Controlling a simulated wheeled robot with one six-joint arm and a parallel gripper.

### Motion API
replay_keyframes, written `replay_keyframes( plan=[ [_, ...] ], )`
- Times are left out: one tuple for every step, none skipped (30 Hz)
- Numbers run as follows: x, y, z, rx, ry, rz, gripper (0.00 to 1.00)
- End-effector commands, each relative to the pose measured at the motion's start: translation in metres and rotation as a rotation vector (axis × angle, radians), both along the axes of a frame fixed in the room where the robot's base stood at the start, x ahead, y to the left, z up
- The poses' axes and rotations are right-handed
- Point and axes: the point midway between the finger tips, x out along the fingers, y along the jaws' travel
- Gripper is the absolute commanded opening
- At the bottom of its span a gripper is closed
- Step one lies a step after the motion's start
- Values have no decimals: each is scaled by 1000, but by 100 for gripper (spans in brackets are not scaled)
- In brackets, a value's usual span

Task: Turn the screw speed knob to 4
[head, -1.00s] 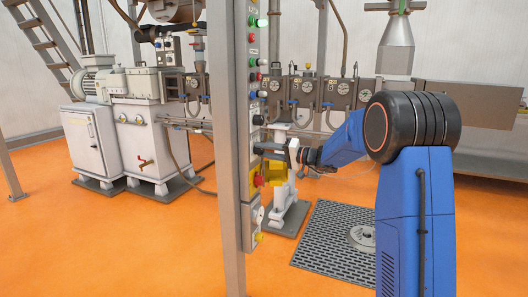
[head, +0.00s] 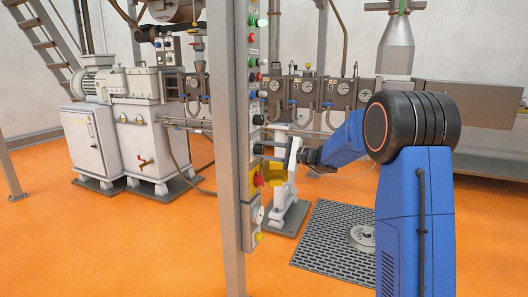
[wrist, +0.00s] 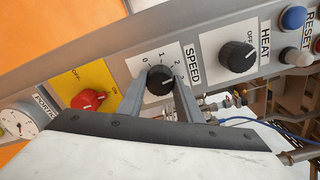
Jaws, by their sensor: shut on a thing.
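The black SPEED knob (wrist: 160,79) sits on a white plate with the figures 0, 1, 2 and a partly hidden 3 around it. My gripper (wrist: 160,88) has one finger on each side of the knob and is shut on it. The fingers cover the lower part of the dial, and no 4 shows. The knob's pointer is too small to read for certain. In the head view my gripper (head: 268,151) reaches the side of the grey control column (head: 228,170) from the right.
A black HEAT knob (wrist: 237,56) is right of the SPEED knob, with a blue RESET button (wrist: 293,17) beyond. Orange floor surrounds the column.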

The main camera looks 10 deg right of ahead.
Motion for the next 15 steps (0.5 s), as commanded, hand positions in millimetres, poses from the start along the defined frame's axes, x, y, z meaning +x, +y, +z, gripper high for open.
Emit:
replay_keyframes(
  plan=[
    [0, -1, -1, 24, 36, -3, 10],
    [0, -1, -1, 41, 58, -3, 10],
    [0, -1, -1, 63, 89, -3, 10],
    [0, -1, -1, 80, 112, -3, 10],
    [0, -1, -1, 96, 135, -3, 10],
    [0, -1, -2, 119, 166, -3, 10],
    [0, -1, -2, 136, 189, -3, 10],
    [0, -1, -2, 152, 212, -3, 10],
    [0, -1, -2, 175, 243, -3, 10],
    [0, -1, -2, 192, 266, -3, 10],
    [0, -1, -2, 208, 289, -3, 10],
    [0, -1, -2, 230, 320, -3, 10],
    [0, -1, -2, 247, 343, -3, 10],
    [0, -1, -2, 264, 366, -3, 10],
    [0, -1, -2, 287, 397, -3, 10]
  ],
)
